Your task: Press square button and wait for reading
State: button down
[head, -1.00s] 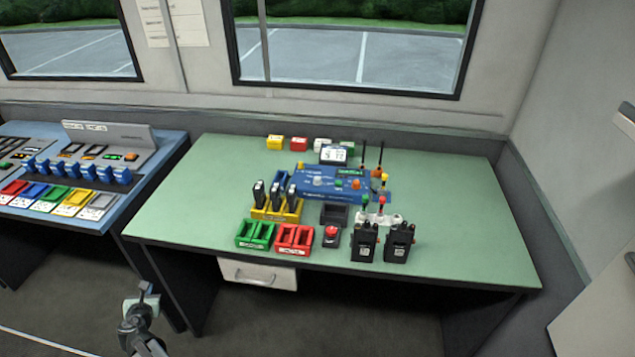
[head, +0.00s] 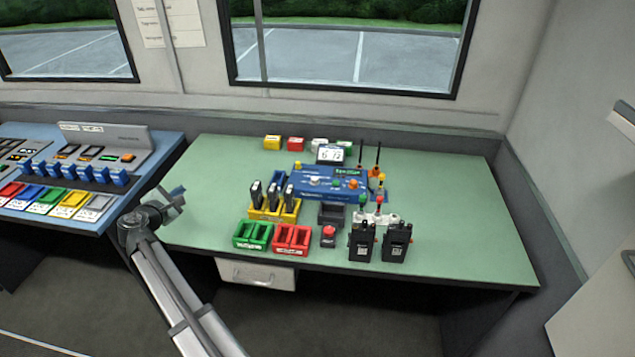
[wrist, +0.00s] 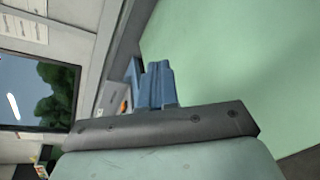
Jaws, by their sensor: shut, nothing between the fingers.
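A blue device (head: 330,184) with a small display (head: 331,154) at its back stands mid-table in the head view. Its top carries a pale knob (head: 315,181), a green button (head: 338,184) and an orange one (head: 352,185). I cannot tell which control is square; the display digits are too small to read surely. My gripper (head: 178,196) is over the table's left edge, well left of the device and apart from it.
Black battery-like units in a yellow rack (head: 275,209), a green tray (head: 253,235), a red tray (head: 291,239), a red push button (head: 329,235) and two black radios (head: 362,242) crowd the table's middle front. The green table (head: 440,200) is clear at left and right. A blue console (head: 75,190) stands left.

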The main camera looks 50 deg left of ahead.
jog(key=w+d+r+m+t+h, duration=0.1)
jog(key=w+d+r+m+h, duration=0.15)
jog(key=w+m, duration=0.7)
jog(key=w+d+r+m+h, duration=0.2)
jog(key=w+d+m+h, duration=0.15)
jog(key=w, duration=1.05)
notch_tip(320, 180, up, 3)
jog(key=m+g+h, duration=0.2)
jog(key=m+h, duration=0.4)
jog(key=m, duration=0.8)
send_over(333, 183)
jog(key=shift+f+y, duration=0.15)
jog(key=shift+y, duration=0.15)
jog(key=shift+a+f, duration=0.1)
jog(key=shift+f, duration=4.2)
jog(key=shift+f, duration=0.75)
jog(key=shift+r, duration=0.75)
jog(key=shift+r, duration=0.15)
